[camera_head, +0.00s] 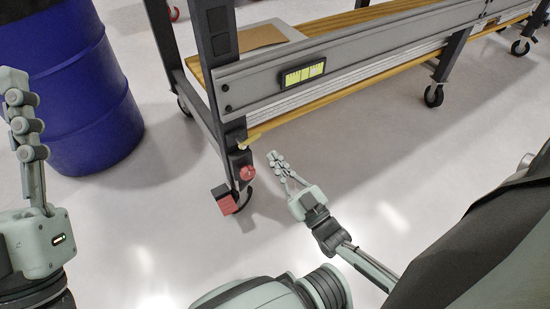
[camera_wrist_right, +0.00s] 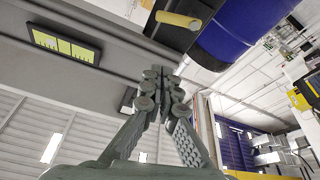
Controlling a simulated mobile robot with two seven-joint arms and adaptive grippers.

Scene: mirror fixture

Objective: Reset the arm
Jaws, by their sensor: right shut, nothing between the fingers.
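In the right wrist view the fingertips (camera_wrist_right: 162,80) meet below the workbench's grey beam. My left gripper (camera_head: 20,100) stands upright at the left edge of the head view, in front of the blue barrel in the picture. Its fingers overlap from this side, so their opening cannot be judged. No object is visible in either hand.
A wheeled workbench with a grey beam (camera_head: 370,68) and a yellow display (camera_head: 304,73) crosses the upper right. Its dark leg (camera_head: 222,80) has a red caster lock (camera_head: 224,203). A blue barrel (camera_head: 75,95) stands at the left. The floor at the right middle (camera_head: 400,150) is clear.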

